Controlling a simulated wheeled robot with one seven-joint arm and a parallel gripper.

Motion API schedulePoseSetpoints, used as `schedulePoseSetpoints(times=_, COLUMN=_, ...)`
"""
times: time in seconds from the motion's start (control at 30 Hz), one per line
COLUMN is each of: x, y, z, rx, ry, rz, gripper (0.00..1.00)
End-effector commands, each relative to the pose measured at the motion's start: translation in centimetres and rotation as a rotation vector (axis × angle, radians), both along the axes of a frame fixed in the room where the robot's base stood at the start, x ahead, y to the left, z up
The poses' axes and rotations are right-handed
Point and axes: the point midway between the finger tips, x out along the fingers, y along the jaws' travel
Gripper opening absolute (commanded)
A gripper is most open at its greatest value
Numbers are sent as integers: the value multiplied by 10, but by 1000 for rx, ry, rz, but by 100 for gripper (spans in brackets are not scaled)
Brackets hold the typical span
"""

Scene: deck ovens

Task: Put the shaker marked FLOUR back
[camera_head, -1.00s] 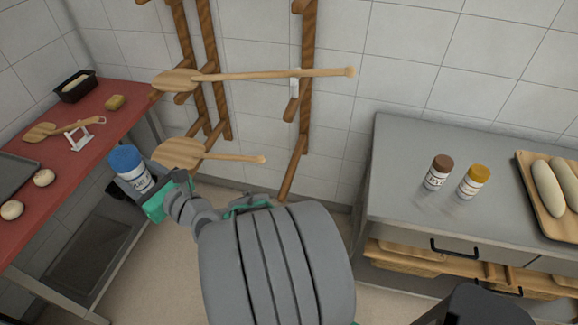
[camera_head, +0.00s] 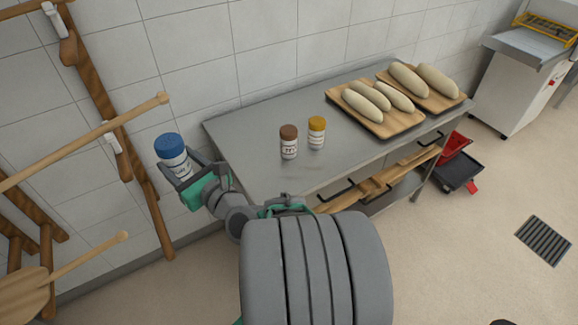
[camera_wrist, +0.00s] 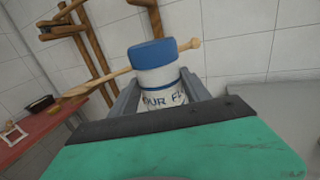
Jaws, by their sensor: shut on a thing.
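The shaker (camera_head: 172,156) has a blue lid and a white body. In the wrist view the shaker (camera_wrist: 155,75) stands between the fingers, and part of its lettering, "OUR F", can be read. My gripper (camera_head: 180,174) is shut on it and holds it up, roughly upright, just left of the grey counter (camera_head: 235,140). A brown-lidded shaker (camera_head: 289,143) and a yellow-lidded shaker (camera_head: 316,133) stand side by side on the counter. The lower part of the held shaker is hidden by the gripper.
Two wooden boards with pale dough loaves (camera_head: 366,101) lie toward the counter's far right. A wooden rack (camera_head: 100,100) with long-handled peels is on the wall at left. The counter is bare around the two shakers.

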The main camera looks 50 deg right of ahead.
Motion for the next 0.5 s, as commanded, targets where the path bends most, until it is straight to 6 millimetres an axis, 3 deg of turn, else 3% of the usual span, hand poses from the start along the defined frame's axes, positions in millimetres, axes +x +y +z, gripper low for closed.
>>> schedulePoseSetpoints(times=0.17, x=-9, y=-61, z=-45, rx=8, ry=-2, rz=-90, gripper=4)
schedulePoseSetpoints(times=0.3, x=-33, y=-128, z=-77, rx=8, ry=-5, rz=-183, gripper=4)
schedulePoseSetpoints(times=0.4, x=-53, y=-166, z=-92, rx=3, ry=-4, rz=-237, gripper=4)
schedulePoseSetpoints(times=0.5, x=-69, y=-188, z=-97, rx=-1, ry=-2, rz=-268, gripper=4)
